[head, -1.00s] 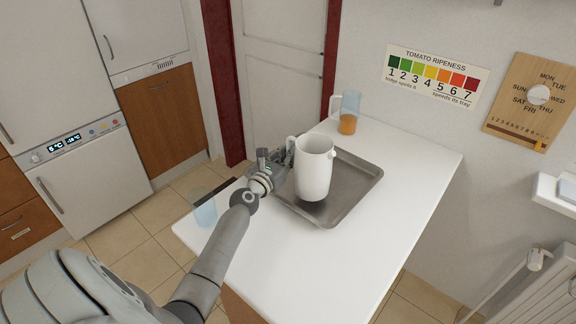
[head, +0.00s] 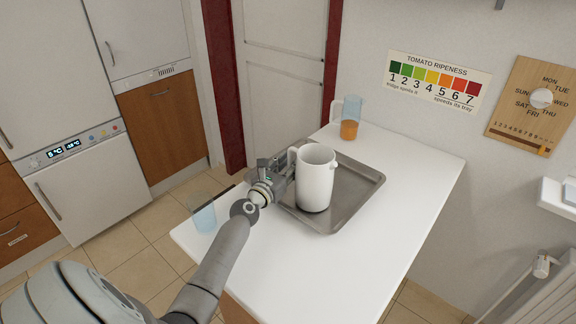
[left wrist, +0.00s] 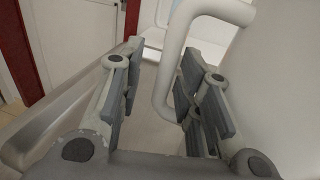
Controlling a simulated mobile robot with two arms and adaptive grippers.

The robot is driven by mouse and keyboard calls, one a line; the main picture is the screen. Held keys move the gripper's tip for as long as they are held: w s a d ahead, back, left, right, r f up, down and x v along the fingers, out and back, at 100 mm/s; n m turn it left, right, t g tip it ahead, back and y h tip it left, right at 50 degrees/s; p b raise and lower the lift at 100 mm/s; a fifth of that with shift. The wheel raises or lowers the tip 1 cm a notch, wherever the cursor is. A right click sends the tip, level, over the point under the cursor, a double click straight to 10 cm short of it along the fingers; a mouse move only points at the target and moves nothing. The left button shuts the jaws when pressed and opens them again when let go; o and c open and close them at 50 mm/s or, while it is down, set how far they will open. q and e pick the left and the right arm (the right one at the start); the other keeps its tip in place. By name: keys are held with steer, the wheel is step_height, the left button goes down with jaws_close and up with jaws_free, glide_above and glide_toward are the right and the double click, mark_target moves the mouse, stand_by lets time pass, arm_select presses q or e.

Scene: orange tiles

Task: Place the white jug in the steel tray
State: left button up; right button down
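The white jug (head: 315,180) stands upright in the steel tray (head: 352,196), towards its left part in the head view, and looks to rest on the tray floor. My left gripper (head: 283,178) is at the jug's left, by the handle. In the left wrist view my left gripper (left wrist: 162,80) has its fingers spread, with the white handle (left wrist: 172,70) between them, nearer the right finger and with a clear gap to the left one. The jug hides part of the tray floor. My right gripper is not in view.
A clear glass (head: 203,213) stands at the counter's left edge. A jug with orange liquid (head: 350,118) stands at the far end, behind the tray. The white counter (head: 330,265) is clear in front of and right of the tray. A wall rises at the right.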

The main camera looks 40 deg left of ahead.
arm_select(q)
steer(key=shift+r, duration=0.1)
steer(key=shift+s, duration=0.2)
steer(key=s, duration=0.3)
steer(key=s+d, duration=0.1)
steer(key=s, duration=0.6)
steer(key=shift+s+d, duration=0.15)
steer(key=shift+d, duration=0.05)
steer(key=shift+s, duration=0.65)
